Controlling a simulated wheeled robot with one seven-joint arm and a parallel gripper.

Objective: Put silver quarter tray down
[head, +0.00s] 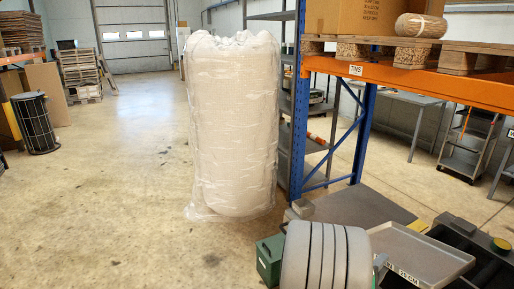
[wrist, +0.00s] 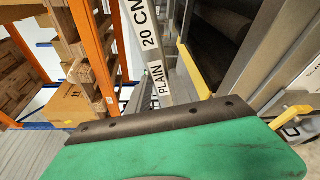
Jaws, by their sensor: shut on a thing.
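The silver quarter tray (head: 424,256) is at the lower right of the head view, a shallow grey tray with a raised rim, roughly level. Its labelled edge, reading 20 CM and PLAIN, shows in the wrist view (wrist: 155,60). My gripper (head: 381,262) is shut on the tray at its near left edge, mostly hidden behind my grey rounded arm link. In the wrist view a green part with a dark bolted strip (wrist: 160,118) fills the bottom, close to the tray edge. The contact itself is hidden, and I cannot tell whether the tray touches anything below.
An orange-and-blue rack (head: 425,85) holding pallets rises above. A tall wrapped white roll (head: 235,125) stands left; open floor lies beyond.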

